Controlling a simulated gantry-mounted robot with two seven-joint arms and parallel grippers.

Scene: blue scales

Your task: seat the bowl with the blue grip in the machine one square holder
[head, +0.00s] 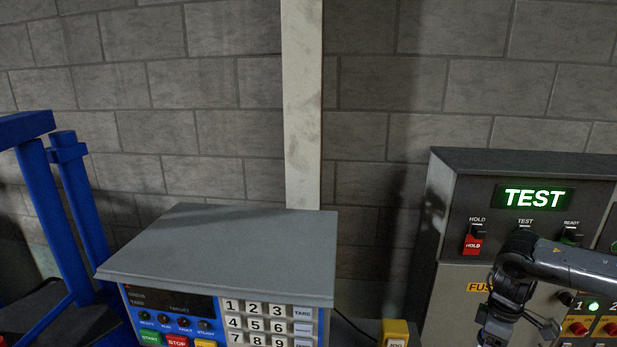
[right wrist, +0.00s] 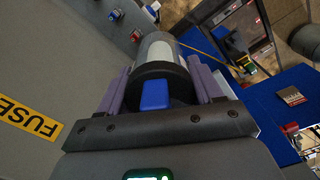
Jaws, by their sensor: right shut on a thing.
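In the right wrist view, my right gripper (right wrist: 160,72) has its two purple fingers shut on the sides of a dark round piece with a blue grip (right wrist: 154,95). I take this piece for the bowl with the blue grip. A pale grey cylindrical part shows beyond its dark rim, pointing away from the wrist. In the head view, my right arm comes in from the right in front of the grey control cabinet; its lower end is at the bottom edge and the held bowl cannot be made out. No square holder can be clearly identified. My left gripper is not in view.
A blue-fronted scale console (head: 225,250) with a grey top and keypad stands at the lower centre. The grey cabinet (head: 460,185) with a lit TEST sign stands at right. A yellow button box (head: 396,330) sits between them. A blue frame (head: 75,205) stands at left.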

